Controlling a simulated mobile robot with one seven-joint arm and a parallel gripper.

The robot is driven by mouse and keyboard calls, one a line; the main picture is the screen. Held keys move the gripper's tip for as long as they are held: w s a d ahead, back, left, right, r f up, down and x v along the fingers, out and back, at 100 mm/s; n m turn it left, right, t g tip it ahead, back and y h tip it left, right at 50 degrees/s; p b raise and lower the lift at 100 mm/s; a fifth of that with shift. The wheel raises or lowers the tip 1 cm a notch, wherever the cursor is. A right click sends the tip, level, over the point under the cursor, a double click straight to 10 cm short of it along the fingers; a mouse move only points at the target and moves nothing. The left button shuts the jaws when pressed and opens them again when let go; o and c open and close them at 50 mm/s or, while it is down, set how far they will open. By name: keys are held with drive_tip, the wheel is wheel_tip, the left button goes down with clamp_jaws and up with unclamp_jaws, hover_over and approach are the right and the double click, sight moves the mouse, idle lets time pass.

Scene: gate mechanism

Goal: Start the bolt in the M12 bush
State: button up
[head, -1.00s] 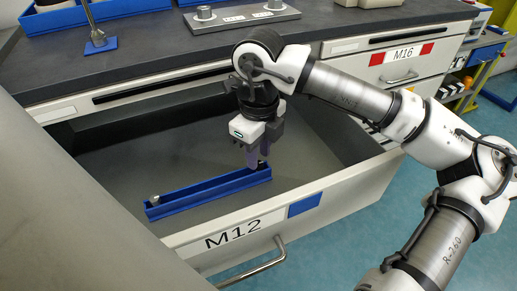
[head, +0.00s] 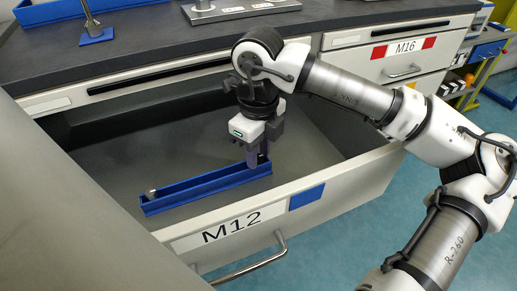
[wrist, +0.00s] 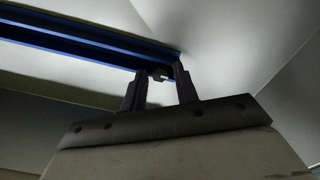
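My gripper (head: 259,160) points down into the open M12 drawer, at the right end of a blue tray (head: 200,190). In the wrist view its two dark fingers (wrist: 160,84) stand apart at the end of the tray (wrist: 95,40). A small dark and grey piece (wrist: 159,76), perhaps a bolt, shows between or just beyond the fingertips; I cannot tell whether they touch it. Another small grey bolt-like piece (head: 151,194) stands at the tray's left end. On the bench, a metal plate (head: 235,12) carries a raised bush (head: 203,4), partly cut off by the frame's top. Which bush is M12 is not readable.
The drawer front (head: 230,226) and its side walls surround the gripper. The drawer floor (head: 150,150) is otherwise bare. A blue pad with an upright rod (head: 96,36) stands on the bench. The M16 drawer (head: 400,60) at right is closed.

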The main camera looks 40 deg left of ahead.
clamp_jaws()
drive_tip(key=shift+r, duration=0.1)
drive_tip(key=shift+r, duration=0.2)
drive_tip(key=shift+r, duration=0.35)
drive_tip(key=shift+r+p, duration=1.7)
drive_tip(key=shift+r, duration=0.85)
